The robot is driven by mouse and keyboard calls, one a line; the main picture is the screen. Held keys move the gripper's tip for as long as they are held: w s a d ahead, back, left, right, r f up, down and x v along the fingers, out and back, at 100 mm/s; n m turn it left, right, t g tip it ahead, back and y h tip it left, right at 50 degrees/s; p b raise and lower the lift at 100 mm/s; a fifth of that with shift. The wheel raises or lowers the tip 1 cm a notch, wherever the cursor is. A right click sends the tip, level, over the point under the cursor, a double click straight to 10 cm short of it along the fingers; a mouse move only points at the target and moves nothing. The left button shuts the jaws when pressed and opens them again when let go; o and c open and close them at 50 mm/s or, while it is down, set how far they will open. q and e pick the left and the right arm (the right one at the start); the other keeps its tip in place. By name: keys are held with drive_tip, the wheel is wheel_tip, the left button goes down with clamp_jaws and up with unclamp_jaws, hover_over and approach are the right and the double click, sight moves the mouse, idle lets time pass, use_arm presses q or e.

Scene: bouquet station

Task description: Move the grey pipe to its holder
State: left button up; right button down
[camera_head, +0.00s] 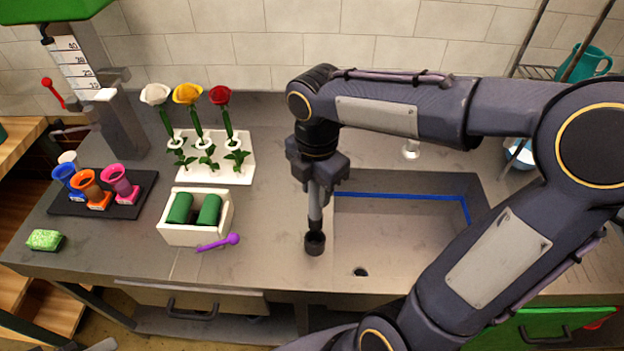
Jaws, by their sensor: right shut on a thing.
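The grey pipe (315,212) is upright in the grasp of my right gripper (318,180), which points down and is shut on its upper part. The pipe's lower end meets a small dark round cup (314,246) by the left edge of the sink. I cannot tell whether the pipe's end is inside the cup or just above or behind its rim, or whether this cup is the holder. My left gripper is out of view.
The sink (400,235) lies right of the pipe. To the left are a white box (190,236) with green rolls, a purple tool (217,243), a white flower stand (215,178), and a black tray (65,205) with coloured cups. A green block (45,240) lies far left.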

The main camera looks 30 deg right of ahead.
sight(315, 214)
drive_tip(key=shift+f+b, duration=1.15)
drive_tip(key=shift+f, duration=0.3)
drive_tip(key=shift+f+b, duration=0.75)
drive_tip(key=shift+f, duration=0.35)
drive_tip(key=shift+f+b, duration=0.45)
drive_tip(key=shift+f, duration=0.7)
drive_tip(key=shift+f+b, duration=0.5)
drive_tip(key=shift+b, duration=0.05)
drive_tip(key=shift+w+f, duration=0.1)
drive_tip(key=c, duration=0.9)
unclamp_jaws()
